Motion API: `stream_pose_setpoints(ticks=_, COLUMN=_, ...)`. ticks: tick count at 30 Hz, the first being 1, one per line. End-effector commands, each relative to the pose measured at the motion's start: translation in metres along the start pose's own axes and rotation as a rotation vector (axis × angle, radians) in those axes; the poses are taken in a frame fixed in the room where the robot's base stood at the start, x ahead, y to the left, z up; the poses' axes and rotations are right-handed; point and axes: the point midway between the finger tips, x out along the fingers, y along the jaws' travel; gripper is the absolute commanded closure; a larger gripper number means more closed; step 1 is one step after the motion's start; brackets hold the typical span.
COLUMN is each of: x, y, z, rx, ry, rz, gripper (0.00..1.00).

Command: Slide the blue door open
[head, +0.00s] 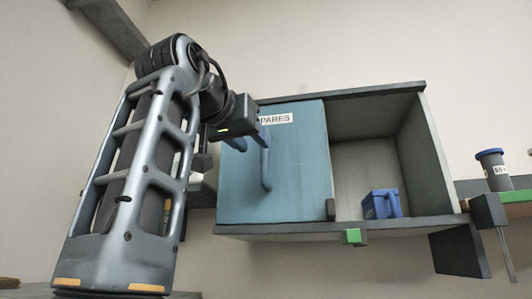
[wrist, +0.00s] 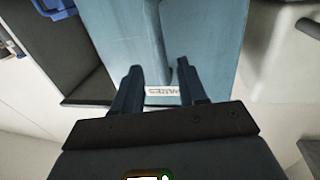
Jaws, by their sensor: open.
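The blue door (head: 300,165) covers the left part of a grey wall cabinet. It has a white label (head: 276,119), partly hidden by my gripper, and a long blue handle (head: 266,172). My gripper (head: 247,139) is open at the upper left of the door, near the handle's top. In the wrist view, the two fingers of my gripper (wrist: 158,69) point at the door (wrist: 210,30), with the handle (wrist: 152,35) running between and beyond their tips. I cannot tell whether the fingers reach around the handle. The door's left edge is partly behind my arm.
The cabinet's right compartment (head: 370,155) is open and holds a blue bin (head: 381,204). At the far right, a grey cup with a blue rim (head: 492,170) stands on a green-edged shelf (head: 515,197).

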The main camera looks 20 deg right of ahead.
Motion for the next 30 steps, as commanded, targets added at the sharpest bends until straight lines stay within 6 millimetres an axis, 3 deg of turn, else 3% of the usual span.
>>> stream_pose_setpoints(ticks=6, x=0.035, y=0.000, z=-0.002, rx=-0.003, ry=-0.001, rz=0.002, gripper=0.58)
stream_pose_setpoints(ticks=13, x=0.062, y=0.000, z=-0.001, rx=-0.003, ry=0.000, rz=0.001, gripper=0.58)
stream_pose_setpoints(ticks=25, x=0.070, y=-0.001, z=0.001, rx=-0.002, ry=0.001, rz=-0.001, gripper=0.59)
stream_pose_setpoints(ticks=30, x=0.069, y=-0.001, z=0.001, rx=-0.002, ry=0.001, rz=-0.001, gripper=0.75)
